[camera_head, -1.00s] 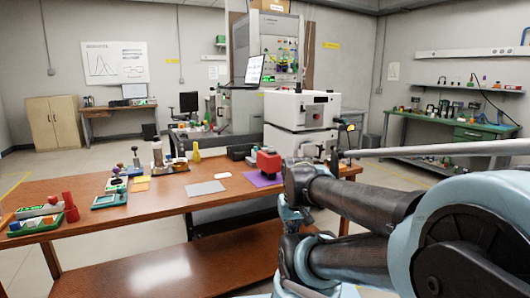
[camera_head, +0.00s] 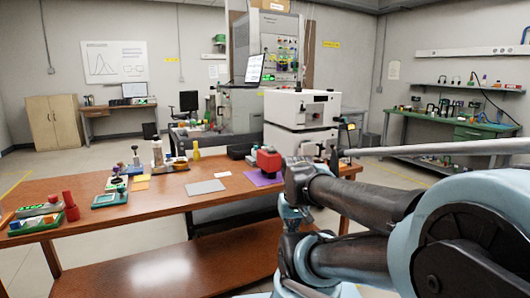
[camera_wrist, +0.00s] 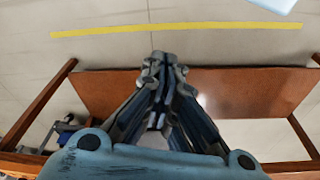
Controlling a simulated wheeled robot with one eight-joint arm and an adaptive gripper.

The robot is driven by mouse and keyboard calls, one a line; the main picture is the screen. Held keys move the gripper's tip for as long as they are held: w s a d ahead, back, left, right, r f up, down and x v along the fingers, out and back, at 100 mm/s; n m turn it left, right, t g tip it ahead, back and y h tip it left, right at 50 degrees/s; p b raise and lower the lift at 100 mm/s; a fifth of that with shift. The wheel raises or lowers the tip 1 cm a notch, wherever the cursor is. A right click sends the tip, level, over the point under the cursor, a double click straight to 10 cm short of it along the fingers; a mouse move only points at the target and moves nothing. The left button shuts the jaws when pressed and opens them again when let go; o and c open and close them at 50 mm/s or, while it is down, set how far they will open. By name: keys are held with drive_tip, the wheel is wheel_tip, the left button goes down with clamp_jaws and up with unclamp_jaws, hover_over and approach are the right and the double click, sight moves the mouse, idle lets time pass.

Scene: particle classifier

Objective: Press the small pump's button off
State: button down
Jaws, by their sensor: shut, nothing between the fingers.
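My gripper (camera_wrist: 160,64) is in the middle of the wrist view, with its fingers shut together and nothing between them. It is above the floor and the wooden bench, apart from any object. In the head view my arm fills the lower right, and I cannot make out the fingers. I cannot tell for sure which thing is the small pump; no button can be picked out.
The wooden bench (camera_head: 160,208) carries several small devices at its left and a grey sheet (camera_head: 205,187). A white two-tier machine (camera_head: 302,125) stands behind the bench. A green workbench (camera_head: 440,128) is at the right wall. A yellow floor line (camera_wrist: 110,31) crosses the wrist view.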

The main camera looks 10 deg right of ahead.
idle(0.8)
wheel_tip(320, 180, up, 26)
drive_tip(key=n+t, duration=0.7)
drive_tip(key=n, duration=0.2)
hover_over(265, 148)
drive_tip(key=w, duration=0.2)
drive_tip(key=shift+s+a+r, duration=0.15)
drive_tip(key=shift+a, duration=0.1)
drive_tip(key=shift+f, duration=4.4)
